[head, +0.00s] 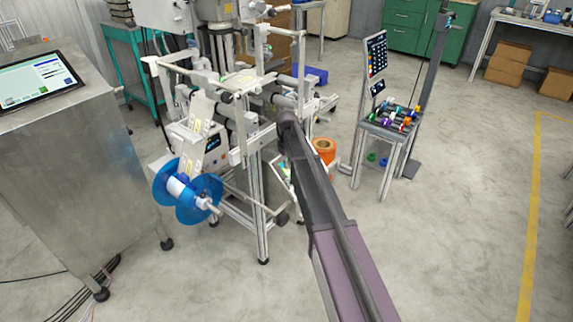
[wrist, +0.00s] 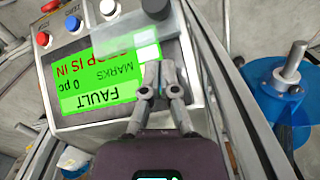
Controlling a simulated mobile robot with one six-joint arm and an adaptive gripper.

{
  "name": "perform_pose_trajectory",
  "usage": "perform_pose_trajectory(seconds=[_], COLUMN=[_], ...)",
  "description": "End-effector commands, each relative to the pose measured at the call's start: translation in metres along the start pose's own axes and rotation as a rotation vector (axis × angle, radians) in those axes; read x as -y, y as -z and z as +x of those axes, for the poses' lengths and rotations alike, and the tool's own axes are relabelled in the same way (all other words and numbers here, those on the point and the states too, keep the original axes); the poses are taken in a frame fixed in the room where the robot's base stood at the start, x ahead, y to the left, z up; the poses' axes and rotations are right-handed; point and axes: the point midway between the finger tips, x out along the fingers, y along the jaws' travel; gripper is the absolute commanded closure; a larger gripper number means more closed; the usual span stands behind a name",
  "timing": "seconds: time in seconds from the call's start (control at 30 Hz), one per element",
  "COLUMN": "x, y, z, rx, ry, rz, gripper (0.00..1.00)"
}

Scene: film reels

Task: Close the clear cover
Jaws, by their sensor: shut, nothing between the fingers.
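In the wrist view, a pale control box carries a bright green display (wrist: 85,75) with "FAULT" and "MARKS" lettering, upside down to me. A see-through panel (wrist: 122,42), which looks like the clear cover, overlaps the display's upper right part; how far it is open I cannot tell. My gripper (wrist: 160,76) is shut and empty, its fingertips over the display's right edge beside the panel. Whether they touch anything is unclear. In the head view my arm reaches to the machine frame (head: 258,185); the gripper and cover cannot be made out there.
Red, blue and white buttons (wrist: 108,8) line the box's edge in the wrist view. A blue reel (head: 187,190) sits at the machine's front left. A steel cabinet with a tablet (head: 40,78) stands left.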

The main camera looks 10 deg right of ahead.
Motion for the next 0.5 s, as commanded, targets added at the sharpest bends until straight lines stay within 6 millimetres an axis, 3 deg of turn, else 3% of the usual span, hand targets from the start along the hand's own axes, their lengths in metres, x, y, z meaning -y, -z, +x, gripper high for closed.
perform_pose_trajectory(seconds=[0.2,0.5], x=[0.001,0.0], y=[-0.018,-0.026], z=[0.018,0.024], rx=[0.0,0.0], ry=[0.0,0.0], rz=[0.0,0.0], gripper=[1.0,1.0])
